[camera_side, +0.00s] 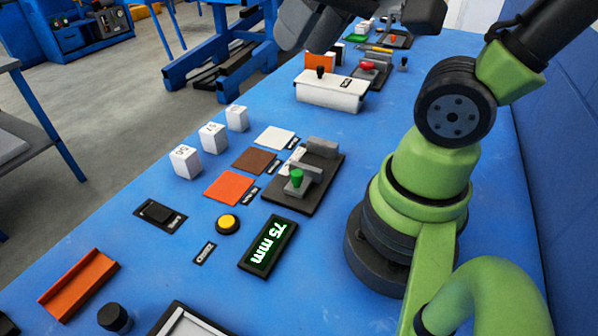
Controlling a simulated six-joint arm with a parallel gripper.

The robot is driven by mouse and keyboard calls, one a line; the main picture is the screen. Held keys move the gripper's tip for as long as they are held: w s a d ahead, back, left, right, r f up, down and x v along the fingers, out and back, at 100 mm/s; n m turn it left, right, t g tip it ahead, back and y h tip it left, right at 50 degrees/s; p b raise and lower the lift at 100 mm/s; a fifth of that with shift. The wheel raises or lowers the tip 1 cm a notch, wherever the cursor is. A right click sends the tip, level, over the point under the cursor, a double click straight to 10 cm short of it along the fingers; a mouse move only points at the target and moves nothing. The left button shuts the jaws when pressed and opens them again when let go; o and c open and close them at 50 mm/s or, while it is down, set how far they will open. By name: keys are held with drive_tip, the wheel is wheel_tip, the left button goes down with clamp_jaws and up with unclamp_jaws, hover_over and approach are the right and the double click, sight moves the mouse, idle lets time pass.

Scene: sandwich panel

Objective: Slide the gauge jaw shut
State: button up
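The gauge (322,178) is a dark base plate in the middle of the blue bench. A grey fixed block (322,146) stands at its far end. The grey sliding jaw (309,174) with a green knob (296,177) sits nearer, apart from the fixed block. A small whitish piece shows at the left between them; I cannot tell what it is. The display (268,246) reads 75 mm in green. Dark grey parts of my arm's end (312,22) show at the top edge, well beyond the gauge. Its fingertips cannot be made out.
White numbered cubes (213,137) and white, brown and orange squares (229,187) lie left of the gauge. A yellow button (228,224) and a black switch (159,213) are nearer. A white box (332,92) with a black knob stands behind. My green arm base is at the right.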

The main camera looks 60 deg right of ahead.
drive_tip(key=w+d+f+m+g, duration=0.2)
drive_tip(key=w+d+f+g, duration=0.25)
drive_tip(key=w+f, duration=0.2)
drive_tip(key=m+g+y, duration=0.1)
drive_tip(key=m+g, duration=0.1)
drive_tip(key=g, duration=0.3)
approach(297, 172)
drive_tip(key=x, duration=1)
